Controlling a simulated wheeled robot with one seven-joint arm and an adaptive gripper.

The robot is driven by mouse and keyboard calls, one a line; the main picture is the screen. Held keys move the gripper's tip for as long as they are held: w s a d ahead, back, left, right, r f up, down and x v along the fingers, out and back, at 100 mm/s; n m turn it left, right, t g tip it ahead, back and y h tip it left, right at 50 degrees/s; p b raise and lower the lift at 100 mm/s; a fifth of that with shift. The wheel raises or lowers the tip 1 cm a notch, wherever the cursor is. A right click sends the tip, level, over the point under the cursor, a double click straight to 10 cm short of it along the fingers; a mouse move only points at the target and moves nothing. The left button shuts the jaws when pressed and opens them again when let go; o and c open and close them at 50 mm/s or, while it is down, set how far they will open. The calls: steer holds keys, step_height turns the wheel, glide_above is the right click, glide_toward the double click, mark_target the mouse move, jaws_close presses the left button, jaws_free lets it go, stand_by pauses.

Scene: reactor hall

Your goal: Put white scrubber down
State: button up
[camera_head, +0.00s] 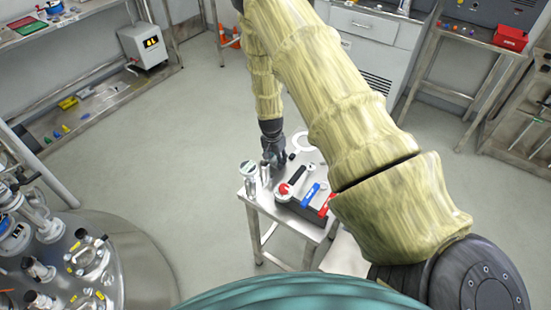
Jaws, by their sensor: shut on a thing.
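My gripper (272,160) is at the far left part of a small metal table (262,206), low over its top and pointing down. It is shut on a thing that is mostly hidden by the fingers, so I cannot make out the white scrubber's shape. A silvery cylinder with a pale round top (249,170) stands just left of the gripper. A white ring-shaped thing (304,141) is right of the gripper, at the table's far side. I cannot tell whether the gripper's load touches the table.
A red-knobbed part (284,190), a blue-handled tool (310,195) and a red-handled tool (326,204) crowd the table's near half. A round metal vessel top with fittings (135,262) stands at lower left. Open floor (165,150) lies left of the table.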

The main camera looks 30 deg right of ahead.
mark_target(273, 160)
steer(key=shift+f, duration=0.3)
steer(key=o, duration=1.2)
steer(key=shift+s, duration=0.1)
steer(key=shift+o, duration=0.3)
steer(key=shift+f, duration=0.15)
steer(key=shift+r, duration=0.2)
steer(key=shift+r, duration=0.2)
step_height(273, 160, up, 12)
steer(key=a+b, duration=0.1)
steer(key=b, duration=0.3)
steer(key=shift+s+a, duration=0.2)
steer(key=shift+r, duration=0.1)
